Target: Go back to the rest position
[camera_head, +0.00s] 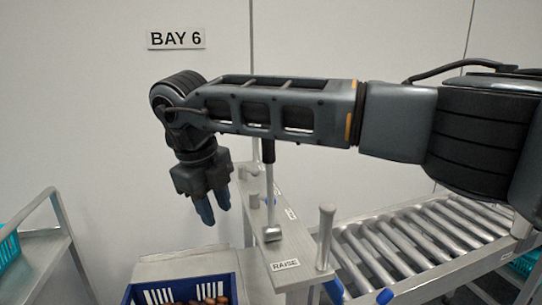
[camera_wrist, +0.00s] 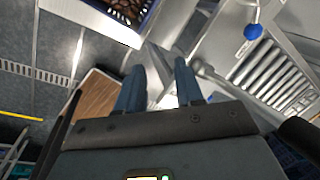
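My gripper (camera_head: 212,207) hangs from my arm in the upper middle of the head view, its blue fingers pointing down. It is in the air above and behind the blue crate, clear of the metal stand. In the wrist view my gripper (camera_wrist: 158,85) shows two blue fingers standing apart with a gap between them. Nothing is seen held between them, so it is open and empty.
A blue crate (camera_head: 128,296) of brown dates stands at the bottom. A metal panel marked RAISE (camera_head: 284,265) carries an upright lever (camera_head: 326,235). A roller conveyor (camera_head: 400,240) lies at right, a metal cart (camera_head: 38,258) at left. A wall sign reads BAY 6 (camera_head: 176,38).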

